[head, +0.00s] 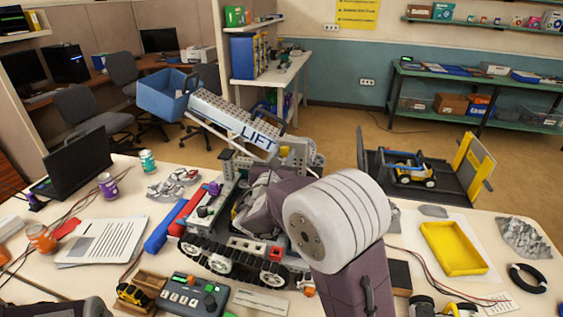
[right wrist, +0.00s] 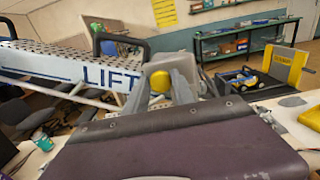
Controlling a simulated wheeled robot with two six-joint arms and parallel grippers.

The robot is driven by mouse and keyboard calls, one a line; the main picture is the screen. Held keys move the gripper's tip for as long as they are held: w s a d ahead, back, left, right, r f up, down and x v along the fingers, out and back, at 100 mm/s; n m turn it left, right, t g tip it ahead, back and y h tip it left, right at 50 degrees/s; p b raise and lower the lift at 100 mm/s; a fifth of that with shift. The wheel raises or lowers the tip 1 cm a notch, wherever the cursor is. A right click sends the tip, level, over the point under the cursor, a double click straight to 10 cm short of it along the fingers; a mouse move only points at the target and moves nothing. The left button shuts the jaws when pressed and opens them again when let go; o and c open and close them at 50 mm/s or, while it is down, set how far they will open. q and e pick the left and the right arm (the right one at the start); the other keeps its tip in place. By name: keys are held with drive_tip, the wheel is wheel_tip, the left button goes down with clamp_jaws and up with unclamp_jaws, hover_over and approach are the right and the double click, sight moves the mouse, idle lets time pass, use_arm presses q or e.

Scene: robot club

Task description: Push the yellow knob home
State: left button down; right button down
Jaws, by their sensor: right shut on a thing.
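The yellow knob (right wrist: 157,80) shows in the right wrist view between the grey fingers of my right gripper (right wrist: 168,86). The gripper is shut on it. In the head view a small yellow spot (head: 284,151) shows by the base of the lifting arm marked LIFT (head: 220,116), on the grey tracked robot (head: 220,262). My right gripper (head: 262,178) is over the robot there, and its wrist hides much of the robot's right side. How far the knob sticks out is hidden by the fingers. My left gripper is not seen.
A blue bin (head: 165,95) sits at the lifting arm's raised far end. A control box (head: 188,296) is in front of the tracks. A yellow tray (head: 455,248) lies to the right. A laptop (head: 75,167), cans and papers fill the left side.

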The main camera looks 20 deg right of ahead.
drive_tip(key=shift+r, duration=0.1)
drive_tip(key=c, duration=1.2)
unclamp_jaws()
drive_tip(key=shift+o, duration=0.7)
drive_tip(key=shift+w+d, duration=0.1)
drive_tip(key=shift+w, duration=0.05)
drive_tip(key=v, duration=0.9)
drive_tip(key=shift+b, duration=0.35)
